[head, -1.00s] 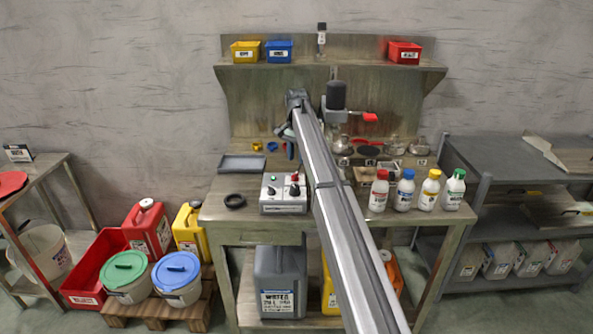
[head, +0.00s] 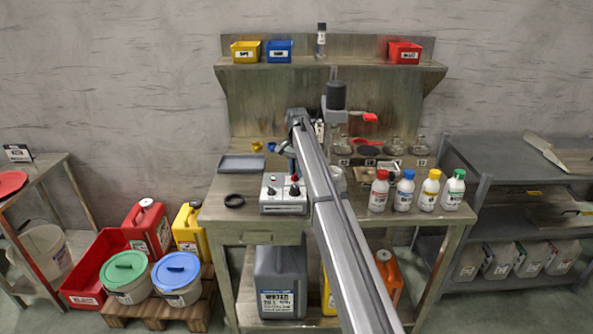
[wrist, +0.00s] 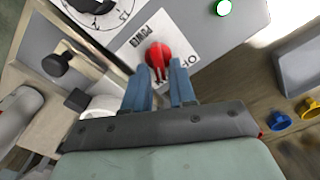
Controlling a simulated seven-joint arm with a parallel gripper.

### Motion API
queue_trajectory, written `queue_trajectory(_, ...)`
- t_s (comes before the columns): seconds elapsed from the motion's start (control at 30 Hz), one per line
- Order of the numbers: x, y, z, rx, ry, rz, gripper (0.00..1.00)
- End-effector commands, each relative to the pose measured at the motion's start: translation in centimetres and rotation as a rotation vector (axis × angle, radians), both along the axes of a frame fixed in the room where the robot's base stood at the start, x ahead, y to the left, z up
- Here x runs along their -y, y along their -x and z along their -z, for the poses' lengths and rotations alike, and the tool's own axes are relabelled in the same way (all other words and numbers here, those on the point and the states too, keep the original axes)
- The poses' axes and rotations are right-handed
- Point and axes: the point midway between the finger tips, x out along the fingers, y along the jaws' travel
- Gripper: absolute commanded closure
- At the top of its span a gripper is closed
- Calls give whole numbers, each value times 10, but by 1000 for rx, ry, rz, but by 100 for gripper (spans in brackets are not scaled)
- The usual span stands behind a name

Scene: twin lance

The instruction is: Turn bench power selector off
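The bench power selector is a red knob (wrist: 158,57) on a light panel marked "POWER" and what looks like "OF", partly cut by the view. In the head view my gripper (head: 292,172) hangs just above the box.
A round dial (wrist: 95,6) and a green light (wrist: 224,7) sit near the knob. A black ring (head: 234,201) and a grey tray (head: 242,164) lie left of the box. Several capped bottles (head: 405,190) stand to the right, past my arm.

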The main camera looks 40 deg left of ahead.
Motion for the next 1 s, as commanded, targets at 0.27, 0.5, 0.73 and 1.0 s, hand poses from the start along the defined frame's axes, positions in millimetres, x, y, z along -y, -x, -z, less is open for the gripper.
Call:
queue_trajectory(0.27,0,0,0,0,0,0,100)
queue_trajectory(0.5,0,0,0,0,0,0,100)
queue_trajectory(0.73,0,0,0,0,0,-37,100)
queue_trajectory(1.0,-2,1,0,0,1,-200,100)
